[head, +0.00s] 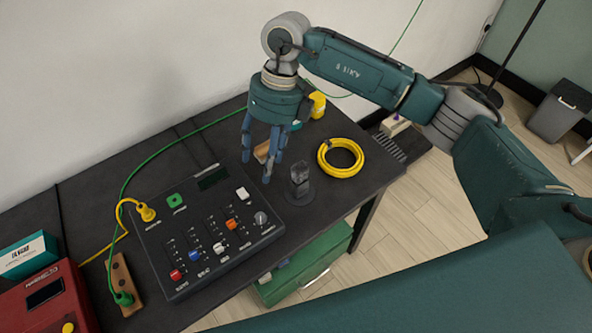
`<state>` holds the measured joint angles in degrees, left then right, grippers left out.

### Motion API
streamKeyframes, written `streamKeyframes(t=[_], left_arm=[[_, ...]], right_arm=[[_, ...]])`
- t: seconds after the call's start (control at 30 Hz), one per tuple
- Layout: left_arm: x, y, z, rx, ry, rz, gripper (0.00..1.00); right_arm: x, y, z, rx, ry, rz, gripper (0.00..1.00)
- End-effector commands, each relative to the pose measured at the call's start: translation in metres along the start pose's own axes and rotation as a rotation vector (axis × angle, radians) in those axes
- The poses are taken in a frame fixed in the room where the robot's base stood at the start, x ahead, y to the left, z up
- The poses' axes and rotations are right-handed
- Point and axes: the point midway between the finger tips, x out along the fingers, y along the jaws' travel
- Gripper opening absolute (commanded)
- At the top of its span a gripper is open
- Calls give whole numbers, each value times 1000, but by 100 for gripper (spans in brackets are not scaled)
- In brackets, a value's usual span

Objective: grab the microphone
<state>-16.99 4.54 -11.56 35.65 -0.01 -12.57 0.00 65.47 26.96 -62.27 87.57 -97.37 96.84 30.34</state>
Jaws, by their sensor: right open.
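The microphone appears to be the small dark upright piece (299,174) on a round black base, standing on the black table just right of the mixer panel. My right gripper (262,170) points down with its blue fingers apart and empty. How high the fingertips are above the table is hard to tell. My left gripper does not show.
A mixer panel (182,236) with sliders fills the table's middle. A coiled yellow cable (324,158) lies right of the microphone. A green cable runs along the back. A green box (310,262) sits below the front edge.

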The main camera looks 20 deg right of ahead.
Motion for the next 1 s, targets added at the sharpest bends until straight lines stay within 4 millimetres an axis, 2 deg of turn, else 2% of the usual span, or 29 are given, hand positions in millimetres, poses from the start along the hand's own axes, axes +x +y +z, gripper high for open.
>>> streamKeyframes(t=[0.03, 0.1, 0.23, 0.57, 0.77, 0.9, 1.0], left_arm=[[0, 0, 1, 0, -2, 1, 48], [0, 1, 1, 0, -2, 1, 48], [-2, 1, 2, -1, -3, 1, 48], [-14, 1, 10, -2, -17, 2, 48], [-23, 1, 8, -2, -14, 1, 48], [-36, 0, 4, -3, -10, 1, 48], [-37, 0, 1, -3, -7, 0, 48]], right_arm=[[-14, -27, -3, 29, 22, -97, 55], [-28, -55, -10, 64, 53, -196, 55], [-39, -80, -18, 103, 83, -283, 55], [4, -94, -24, 107, 88, -291, 55], [18, -96, -26, 105, 89, -289, 55], [40, -97, -27, 103, 89, -288, 55], [53, -102, -27, 105, 87, -289, 55]])
